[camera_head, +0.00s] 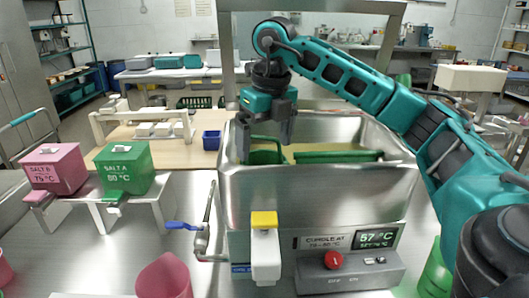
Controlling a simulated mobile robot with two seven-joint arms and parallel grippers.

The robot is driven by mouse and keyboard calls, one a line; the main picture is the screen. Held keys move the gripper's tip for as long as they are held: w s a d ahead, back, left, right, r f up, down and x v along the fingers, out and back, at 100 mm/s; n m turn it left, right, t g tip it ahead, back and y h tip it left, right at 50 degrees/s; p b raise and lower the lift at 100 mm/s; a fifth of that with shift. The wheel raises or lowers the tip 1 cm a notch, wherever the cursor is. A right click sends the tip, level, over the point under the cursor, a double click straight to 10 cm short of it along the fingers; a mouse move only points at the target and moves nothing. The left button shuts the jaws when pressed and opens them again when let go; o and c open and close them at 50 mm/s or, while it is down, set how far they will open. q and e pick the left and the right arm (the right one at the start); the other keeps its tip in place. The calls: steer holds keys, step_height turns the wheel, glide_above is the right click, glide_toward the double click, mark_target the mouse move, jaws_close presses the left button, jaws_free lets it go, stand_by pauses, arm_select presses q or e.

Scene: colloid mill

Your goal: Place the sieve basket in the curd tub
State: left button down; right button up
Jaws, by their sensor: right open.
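The curd tub (315,190) is a large steel box in the centre, with yellowish contents showing inside its open top. Green bars, apparently the rim and handle of the sieve basket (338,157), show inside the tub opening; the rest of the basket is hidden by the tub's front wall. I cannot tell how deep it sits. My right gripper (265,148) points down over the left part of the opening. Its fingers are apart, one on each side of the green part at the left; contact cannot be told. My left gripper is out of view.
A control box (350,268) with a red knob and a 57 °C display stands before the tub. A blue-handled crank (185,226) is at its left. Pink (55,168) and green (124,166) salt boxes stand on a steel rack at left. A red cup (164,278) is in front.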

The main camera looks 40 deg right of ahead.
step_height(320, 180, up, 8)
steer(key=s+p, duration=0.1)
steer(key=p, duration=0.1)
steer(key=shift+p, duration=0.4)
